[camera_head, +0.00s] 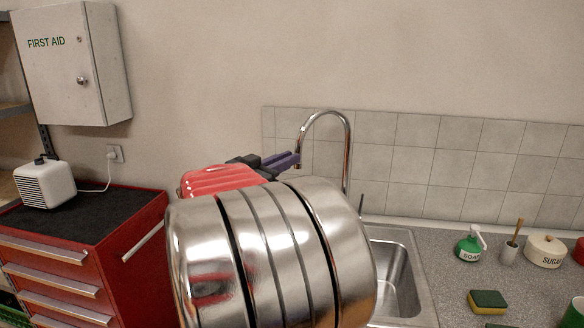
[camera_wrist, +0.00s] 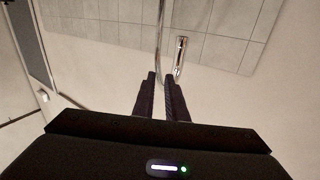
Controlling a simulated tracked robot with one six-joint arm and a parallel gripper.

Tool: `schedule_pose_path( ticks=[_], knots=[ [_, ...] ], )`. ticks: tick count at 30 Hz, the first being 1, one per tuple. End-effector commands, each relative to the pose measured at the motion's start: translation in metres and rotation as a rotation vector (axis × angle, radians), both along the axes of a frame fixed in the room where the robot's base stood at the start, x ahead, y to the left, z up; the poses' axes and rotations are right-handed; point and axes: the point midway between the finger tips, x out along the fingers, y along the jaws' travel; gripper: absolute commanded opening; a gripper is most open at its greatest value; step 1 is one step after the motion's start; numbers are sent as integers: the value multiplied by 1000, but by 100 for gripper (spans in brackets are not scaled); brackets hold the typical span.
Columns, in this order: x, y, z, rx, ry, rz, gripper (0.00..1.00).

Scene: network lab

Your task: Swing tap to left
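The tap is a chrome gooseneck (camera_head: 348,150) standing behind the sink. Its spout arches to the left and its outlet points down. My gripper (camera_head: 295,158) reaches in from the left, and its dark purple fingers end at or very close to the outlet. I cannot tell whether they touch it. In the wrist view my gripper (camera_wrist: 159,74) has its fingers a narrow gap apart, with nothing clearly clamped between them. A thin chrome pipe (camera_wrist: 160,35) runs behind the gap, and a chrome end piece (camera_wrist: 180,57) lies just right of the right fingertip. My arm hides the left part of the sink.
The steel sink (camera_head: 418,300) is set in a grey counter (camera_head: 450,265). A green soap bottle (camera_head: 470,245), brush holder (camera_head: 511,246), sugar pot (camera_head: 545,250) and sponge (camera_head: 487,301) stand to the right. A red tool cabinet (camera_head: 140,250) is at the left. The tiled wall (camera_head: 420,160) is close behind the tap.

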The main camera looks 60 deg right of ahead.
Motion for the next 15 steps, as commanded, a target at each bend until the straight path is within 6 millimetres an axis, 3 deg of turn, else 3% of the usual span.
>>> schedule_pose_path(
  ticks=[6, 15],
  knots=[
    [-39, 11, 22, -51, -75, 19, 0],
    [-68, 29, 25, -116, -390, 120, 0]
  ],
)
